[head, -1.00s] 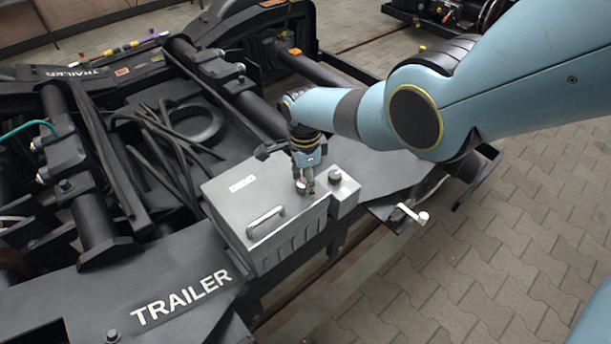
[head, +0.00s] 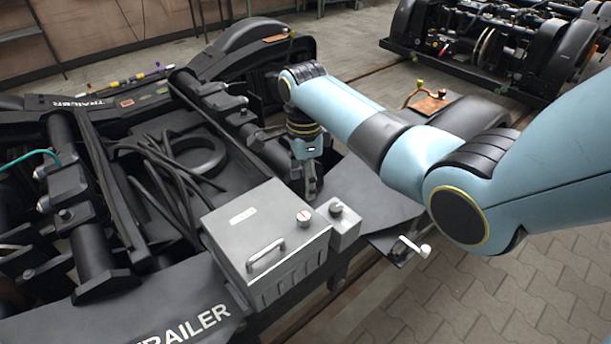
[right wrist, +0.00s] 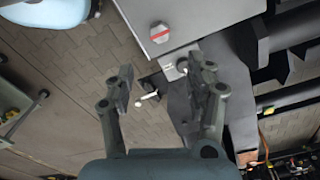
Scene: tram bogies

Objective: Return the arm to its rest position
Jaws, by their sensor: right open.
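My right arm comes in from the right in the head view, its blue links bent over the trailer bogie. My right gripper (head: 310,192) points down, open and empty, a little behind and above the grey metal box (head: 255,225). It is apart from the round knob with a red mark (head: 304,218) on the box lid. In the right wrist view the two open fingers (right wrist: 163,78) have nothing between them; the red-marked knob (right wrist: 159,32) shows beyond them. My left gripper is not in view.
A second dark knob (head: 336,208) sits on a small side box. A white-ended crank handle (head: 424,250) sticks out on the right. Black cables (head: 165,165) lie on the bogie (head: 190,310). Another bogie (head: 490,45) stands back right. Paved floor (head: 450,305) is clear at front right.

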